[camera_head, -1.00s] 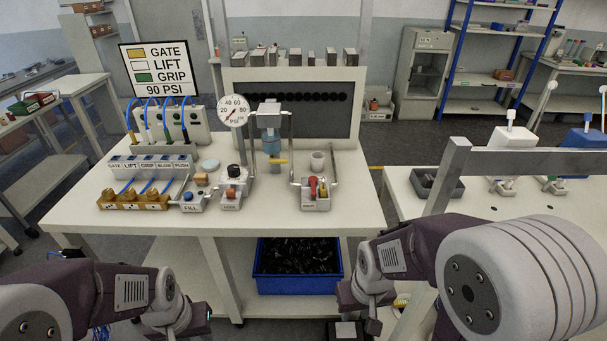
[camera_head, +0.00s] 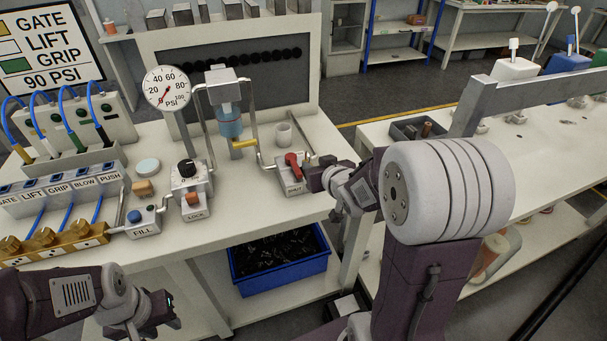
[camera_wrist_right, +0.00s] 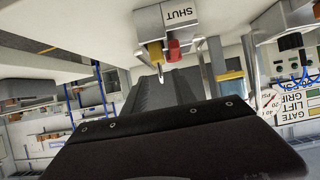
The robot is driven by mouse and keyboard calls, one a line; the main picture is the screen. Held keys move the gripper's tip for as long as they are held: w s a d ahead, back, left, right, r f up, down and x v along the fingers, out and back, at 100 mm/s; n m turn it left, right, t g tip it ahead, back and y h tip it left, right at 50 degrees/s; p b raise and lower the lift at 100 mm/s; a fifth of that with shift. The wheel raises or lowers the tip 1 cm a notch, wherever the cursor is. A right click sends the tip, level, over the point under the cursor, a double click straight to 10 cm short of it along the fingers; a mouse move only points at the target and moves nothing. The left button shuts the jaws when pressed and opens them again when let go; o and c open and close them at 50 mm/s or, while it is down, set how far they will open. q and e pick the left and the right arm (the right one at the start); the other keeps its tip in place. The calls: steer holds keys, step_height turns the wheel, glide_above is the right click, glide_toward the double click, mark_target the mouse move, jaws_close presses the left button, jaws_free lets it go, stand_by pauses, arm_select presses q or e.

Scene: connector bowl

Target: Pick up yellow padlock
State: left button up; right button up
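No padlock shape is clear in the head view. In the right wrist view, which is upside down, a small yellow piece (camera_wrist_right: 154,51) sits beside a red handle (camera_wrist_right: 173,49) on the block marked SHUT (camera_wrist_right: 180,18); I cannot tell whether it is the padlock. In the head view the red handle (camera_head: 293,163) stands on that block (camera_head: 291,180) at the table's right end. My right gripper (camera_head: 326,178) is just right of the block; its fingers are not clear. My left gripper (camera_head: 148,318) hangs low before the table's front, its fingers unclear.
A yellow lever (camera_head: 243,143) is under the blue filter bowl (camera_head: 229,121). A white cup (camera_head: 283,134) stands behind the red handle. The LOCK box (camera_head: 191,190) and FILL box (camera_head: 143,221) are further left. A blue bin (camera_head: 280,265) is below. A second table (camera_head: 540,155) stands right.

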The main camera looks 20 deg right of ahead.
steer(key=shift+t, duration=0.4)
steer(key=x, duration=0.6)
steer(key=r+x, duration=0.1)
steer(key=x, duration=0.2)
steer(key=shift+w+d+f+b, duration=0.1)
steer(key=shift+w+f+b, duration=0.1)
steer(key=shift+w+b, duration=0.25)
steer(key=shift+r, duration=0.1)
jaws_close()
